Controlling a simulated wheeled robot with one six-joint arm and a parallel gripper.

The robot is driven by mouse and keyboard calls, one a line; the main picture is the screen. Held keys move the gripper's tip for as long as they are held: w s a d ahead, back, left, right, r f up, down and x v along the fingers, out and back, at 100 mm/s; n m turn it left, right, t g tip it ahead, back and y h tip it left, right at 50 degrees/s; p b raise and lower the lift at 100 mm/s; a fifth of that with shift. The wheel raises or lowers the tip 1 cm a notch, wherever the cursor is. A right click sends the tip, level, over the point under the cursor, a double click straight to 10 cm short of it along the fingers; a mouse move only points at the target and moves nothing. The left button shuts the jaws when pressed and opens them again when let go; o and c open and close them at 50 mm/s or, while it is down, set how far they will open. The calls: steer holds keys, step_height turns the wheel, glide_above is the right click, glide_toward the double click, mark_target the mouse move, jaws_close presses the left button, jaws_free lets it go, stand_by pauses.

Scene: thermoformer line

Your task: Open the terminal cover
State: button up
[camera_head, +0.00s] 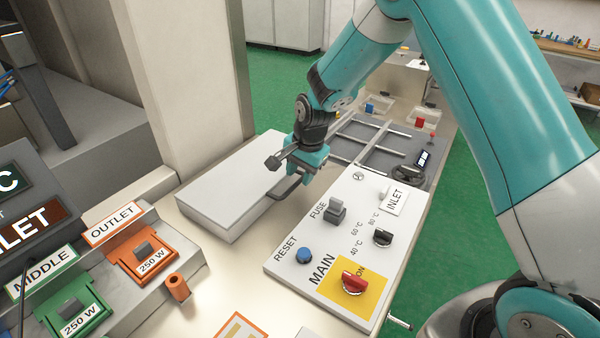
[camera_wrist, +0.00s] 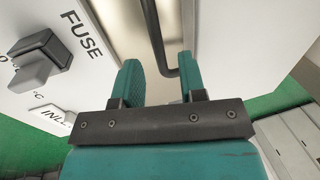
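The terminal cover appears to be the flat white lid (camera_head: 225,178) of a low box left of the control panel. A dark bar handle (camera_head: 287,195) sticks out at its right side. My gripper (camera_head: 301,181) is at this handle, pointing down between the box and the panel. In the wrist view the dark handle (camera_wrist: 156,38) runs down from the top edge and its bent end reaches between the two teal fingers (camera_wrist: 158,82). The fingers are apart, with a gap showing beside the bar. Whether either finger touches the bar is unclear. The lid lies flat and closed.
The control panel (camera_head: 300,262) stands close right, with a fuse knob (camera_head: 337,212), a blue reset button (camera_head: 304,256) and a red main switch (camera_head: 354,282). An orange outlet module (camera_head: 140,255) is at the left. A pale machine column (camera_head: 195,80) rises behind the lid.

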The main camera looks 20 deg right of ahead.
steer(key=shift+w+a+f, duration=0.1)
steer(key=shift+w+f, duration=0.1)
steer(key=shift+f, duration=0.65)
steer(key=shift+c, duration=0.5)
jaws_close()
steer(key=shift+r, duration=0.1)
